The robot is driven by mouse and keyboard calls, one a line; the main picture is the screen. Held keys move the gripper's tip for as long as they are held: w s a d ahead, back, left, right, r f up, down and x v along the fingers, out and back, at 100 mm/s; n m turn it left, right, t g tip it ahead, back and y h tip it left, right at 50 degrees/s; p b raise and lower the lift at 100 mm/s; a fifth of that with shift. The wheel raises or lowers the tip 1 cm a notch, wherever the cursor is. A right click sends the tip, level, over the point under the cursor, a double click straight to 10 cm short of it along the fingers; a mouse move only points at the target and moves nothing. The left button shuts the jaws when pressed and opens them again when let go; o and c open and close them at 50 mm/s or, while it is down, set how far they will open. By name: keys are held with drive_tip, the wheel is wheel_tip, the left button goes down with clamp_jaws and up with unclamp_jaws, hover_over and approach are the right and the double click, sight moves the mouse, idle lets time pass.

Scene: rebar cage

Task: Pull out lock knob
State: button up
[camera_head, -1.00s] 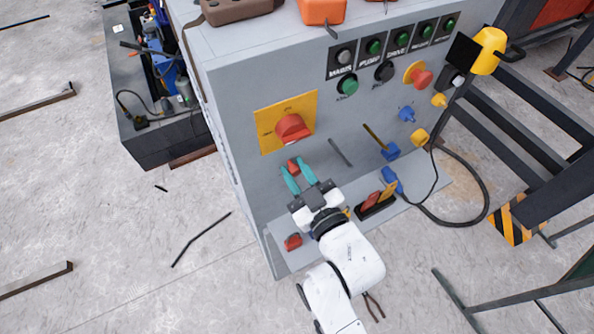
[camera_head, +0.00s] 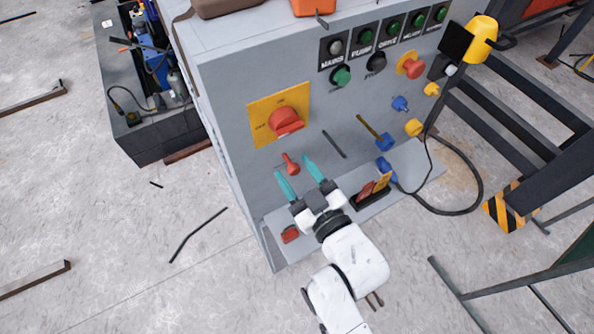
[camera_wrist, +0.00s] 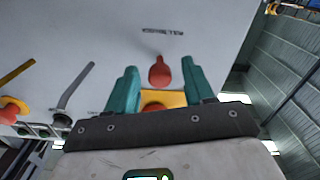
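The lock knob (camera_head: 290,162) is a small red knob on the grey cabinet's front panel, below the yellow plate with the large red rotary switch (camera_head: 287,122). It stands out from the panel. My gripper (camera_head: 294,166) is open, its two teal fingers spread with the knob between the tips in the picture. In the wrist view, the knob (camera_wrist: 159,72) lies in the gap between the fingers, with clear space on both sides. Neither finger visibly touches it. A printed label (camera_wrist: 162,31) sits near it, too small to read surely.
A shelf (camera_head: 414,171) juts from the cabinet's lower front, holding a red block (camera_head: 290,234) and a dark tray with red and yellow items. A blue knob (camera_head: 384,142) with a yellow lever and a grey lever (camera_head: 334,145) stick out to the right.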

drive_tip(key=b+v, duration=0.2)
drive_tip(key=v, duration=0.9)
drive_tip(key=shift+w, duration=0.15)
idle(0.4)
